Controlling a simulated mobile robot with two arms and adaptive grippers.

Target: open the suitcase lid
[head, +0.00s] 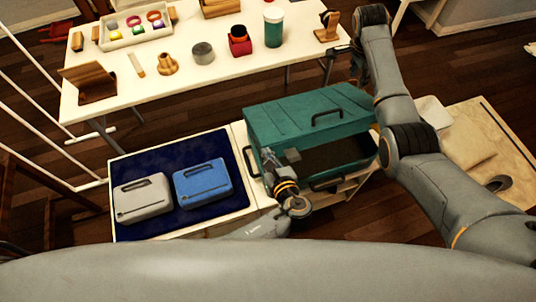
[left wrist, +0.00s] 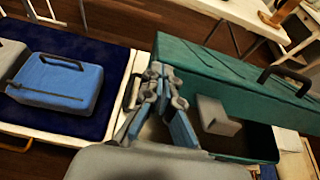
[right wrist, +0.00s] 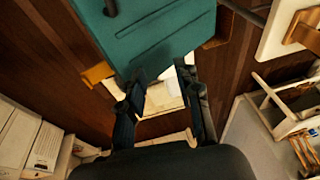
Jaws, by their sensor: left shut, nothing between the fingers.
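The teal suitcase (head: 290,115) stands right of the navy mat. Its lid is raised, leaving a dark gap at the front; a black handle (head: 327,118) is on the lid. The left wrist view shows the lid (left wrist: 225,62) and a grey block (left wrist: 216,116) in the opening. My left gripper (head: 270,160) is shut and empty at the suitcase's front left corner; it also shows in the left wrist view (left wrist: 158,75). My right gripper (right wrist: 162,72) is open, with a lid corner (right wrist: 155,45) just beyond its fingertips. Its fingers are hard to make out in the head view.
A grey case (head: 142,200) and a blue case (head: 203,183) lie on the navy mat (head: 225,150) at left. Behind stands a white table (head: 225,75) with a cup (head: 273,30), small items and a tray. A wooden surface (head: 505,150) is at right.

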